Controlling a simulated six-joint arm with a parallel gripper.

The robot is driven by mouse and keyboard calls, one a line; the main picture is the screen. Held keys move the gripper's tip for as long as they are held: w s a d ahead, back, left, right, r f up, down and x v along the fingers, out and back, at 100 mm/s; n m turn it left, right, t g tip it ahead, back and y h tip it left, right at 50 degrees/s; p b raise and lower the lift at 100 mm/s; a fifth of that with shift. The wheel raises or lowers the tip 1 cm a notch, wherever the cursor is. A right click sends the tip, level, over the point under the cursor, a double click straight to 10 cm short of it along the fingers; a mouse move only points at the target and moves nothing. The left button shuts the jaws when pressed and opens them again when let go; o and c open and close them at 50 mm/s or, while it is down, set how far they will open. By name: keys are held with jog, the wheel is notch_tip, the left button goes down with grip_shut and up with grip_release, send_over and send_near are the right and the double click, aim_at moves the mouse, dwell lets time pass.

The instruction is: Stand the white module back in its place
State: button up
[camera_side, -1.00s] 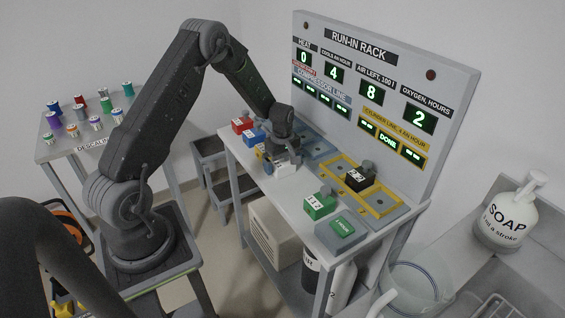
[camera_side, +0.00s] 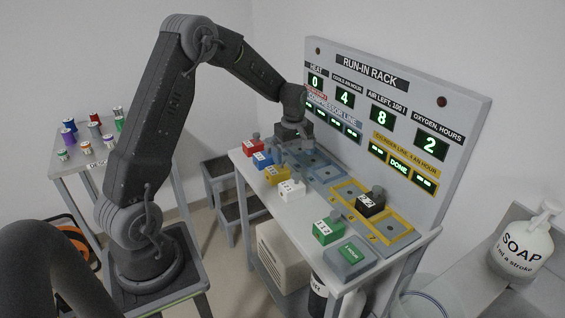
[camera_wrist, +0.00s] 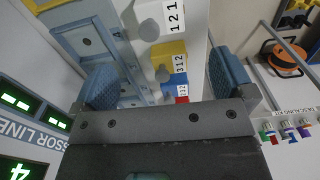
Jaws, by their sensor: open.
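The white module (camera_side: 291,190), with a dark number label and a grey knob, stands upright on the front part of the bench. It is in a row with the yellow module (camera_side: 277,175), the blue one (camera_side: 262,159) and the red one (camera_side: 252,144). My gripper (camera_side: 297,150) is open and empty, above the bench on the rack side of this row, apart from the white module. In the wrist view the white module (camera_wrist: 170,15) shows at the top edge, partly cut off, beyond the widely parted blue finger pads of my gripper (camera_wrist: 165,78).
Blue-framed bays (camera_side: 328,173) lie near my gripper. A black module (camera_side: 371,202) stands at the yellow-framed bays (camera_side: 390,229). The run-in rack panel (camera_side: 455,130) rises behind.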

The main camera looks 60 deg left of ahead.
jog(key=s+d+r+m+t, duration=0.1)
jog(key=s+d+r+m, duration=0.3)
jog(key=d+r, duration=0.25)
jog(key=s+d+r+m+t, duration=0.25)
jog(key=d+r+m, duration=0.2)
jog(key=r, duration=0.25)
jog(key=s+d+r+m+t, duration=0.1)
jog(key=s+d+m, duration=0.3)
jog(key=s, duration=0.4)
jog(key=s+d+r+m+t, duration=0.1)
jog(key=s+d+r+m, duration=0.2)
jog(key=s+d+m, duration=0.2)
jog(key=s+d, duration=0.1)
jog(key=s, duration=0.2)
jog(key=shift+s, duration=0.3)
